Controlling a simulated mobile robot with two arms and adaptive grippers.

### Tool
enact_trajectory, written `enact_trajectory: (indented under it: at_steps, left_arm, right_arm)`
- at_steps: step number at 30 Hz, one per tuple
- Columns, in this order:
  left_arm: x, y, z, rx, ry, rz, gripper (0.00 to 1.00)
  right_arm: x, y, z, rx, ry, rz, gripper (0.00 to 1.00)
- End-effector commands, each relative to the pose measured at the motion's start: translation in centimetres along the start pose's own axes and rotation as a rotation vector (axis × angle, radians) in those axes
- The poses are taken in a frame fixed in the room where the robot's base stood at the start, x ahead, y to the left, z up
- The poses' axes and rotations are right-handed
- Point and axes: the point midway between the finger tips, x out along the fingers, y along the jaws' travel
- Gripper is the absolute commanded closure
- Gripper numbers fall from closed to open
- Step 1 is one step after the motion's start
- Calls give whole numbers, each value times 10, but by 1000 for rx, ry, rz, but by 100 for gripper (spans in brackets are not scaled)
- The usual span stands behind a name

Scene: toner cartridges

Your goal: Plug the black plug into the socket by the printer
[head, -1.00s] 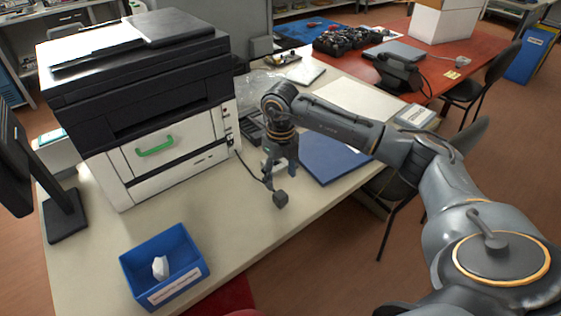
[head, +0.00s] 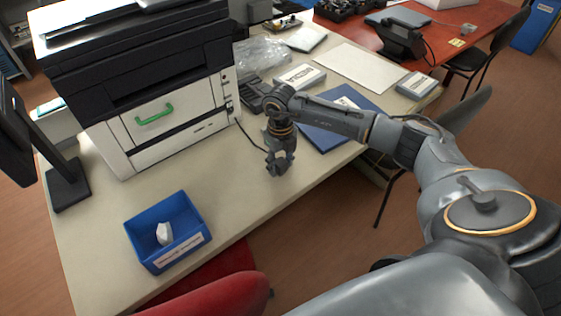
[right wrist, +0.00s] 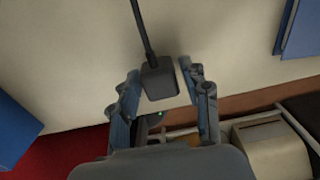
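The black plug (right wrist: 160,80) is a small dark block with a cable rising from it in the right wrist view. My right gripper (right wrist: 163,88) is open, one finger on each side of the plug, with narrow gaps visible. In the head view my right gripper (head: 278,168) points down low over the desk and mostly hides the plug. The plug's black cable (head: 251,139) runs back to the printer's side. The printer (head: 165,100) stands at the back left of the desk. A dark strip-like unit (head: 252,93) lies beside it; I cannot tell if it is the socket. My left gripper is not in view.
A blue bin (head: 140,250) with a white item inside stands at the desk's front. A blue folder (head: 320,137) lies right of my gripper. A monitor (head: 66,180) stands at the left. The desk (head: 225,180) between bin and gripper is clear.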

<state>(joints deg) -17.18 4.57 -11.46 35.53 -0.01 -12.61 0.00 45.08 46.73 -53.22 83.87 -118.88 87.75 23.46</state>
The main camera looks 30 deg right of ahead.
Motion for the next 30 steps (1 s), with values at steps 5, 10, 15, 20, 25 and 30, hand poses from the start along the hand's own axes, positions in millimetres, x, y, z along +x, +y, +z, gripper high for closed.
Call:
enact_trajectory:
  at_steps: [5,10,15,20,25,30]
  left_arm:
    - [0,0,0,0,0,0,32]
    - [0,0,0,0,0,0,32]
    - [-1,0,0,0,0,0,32]
    - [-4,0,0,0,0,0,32]
    - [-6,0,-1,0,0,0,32]
    - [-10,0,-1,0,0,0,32]
  right_arm:
    - [0,0,0,0,0,0,97]
    - [0,0,0,0,0,0,94]
    - [-2,0,0,0,0,0,95]
    - [-5,0,0,0,-1,0,95]
    - [-10,0,0,0,0,0,95]
    - [-14,0,0,0,0,0,95]
